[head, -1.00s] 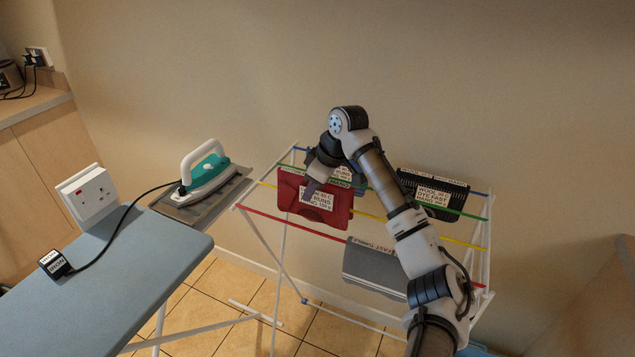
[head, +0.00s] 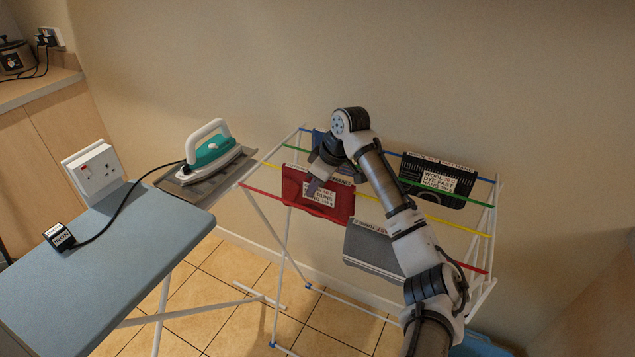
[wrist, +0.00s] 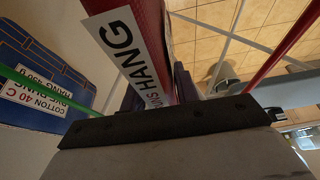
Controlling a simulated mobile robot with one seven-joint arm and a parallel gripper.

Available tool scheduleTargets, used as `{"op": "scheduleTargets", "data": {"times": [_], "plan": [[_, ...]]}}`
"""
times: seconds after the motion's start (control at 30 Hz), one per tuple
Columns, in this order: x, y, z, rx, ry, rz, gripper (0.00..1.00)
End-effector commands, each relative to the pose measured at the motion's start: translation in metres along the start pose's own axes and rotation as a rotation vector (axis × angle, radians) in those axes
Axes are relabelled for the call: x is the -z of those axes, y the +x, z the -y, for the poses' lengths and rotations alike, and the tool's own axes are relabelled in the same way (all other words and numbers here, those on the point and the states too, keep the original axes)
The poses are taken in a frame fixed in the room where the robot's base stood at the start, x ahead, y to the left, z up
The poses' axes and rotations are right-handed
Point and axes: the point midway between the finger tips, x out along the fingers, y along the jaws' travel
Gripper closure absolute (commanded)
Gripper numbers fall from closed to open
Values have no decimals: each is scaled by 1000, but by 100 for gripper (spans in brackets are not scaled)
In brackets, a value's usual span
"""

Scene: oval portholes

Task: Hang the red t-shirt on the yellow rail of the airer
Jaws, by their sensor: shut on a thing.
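The red t-shirt (head: 327,208), folded with white labels, is in my gripper (head: 314,187). Its top edge lines up with the yellow rail (head: 420,215) in the head view, and its lower edge is near the red rail. I cannot tell whether it rests on the yellow rail or is just above it. In the wrist view, the purple fingers (wrist: 183,84) are shut on the red cloth (wrist: 150,22), beside a label reading HANG. The stretch of yellow rail at the shirt is hidden.
A black garment (head: 437,180) hangs at the back right, and a grey one (head: 372,250) on the red rail (head: 262,192). A blue garment (wrist: 48,75) hangs behind the green rail (wrist: 45,92). The ironing board (head: 110,260) with iron (head: 210,155) stands left.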

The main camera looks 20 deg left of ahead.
Motion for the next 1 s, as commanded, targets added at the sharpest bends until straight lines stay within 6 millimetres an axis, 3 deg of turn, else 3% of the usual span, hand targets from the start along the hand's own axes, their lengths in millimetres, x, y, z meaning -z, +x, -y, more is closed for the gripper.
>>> {"op": "scheduleTargets", "data": {"times": [0.07, 0.1, 0.3, 0.67, 0.77, 1.0], "plan": [[0, 0, 0, 0, 0, 0, 100], [0, 0, 0, 0, 0, 0, 67], [0, 0, 0, 0, 0, 0, 44], [0, -7, 0, -1, 0, -1, 44], [0, -21, 0, -2, 0, -1, 44], [0, -76, -1, -4, -1, -2, 44]]}}
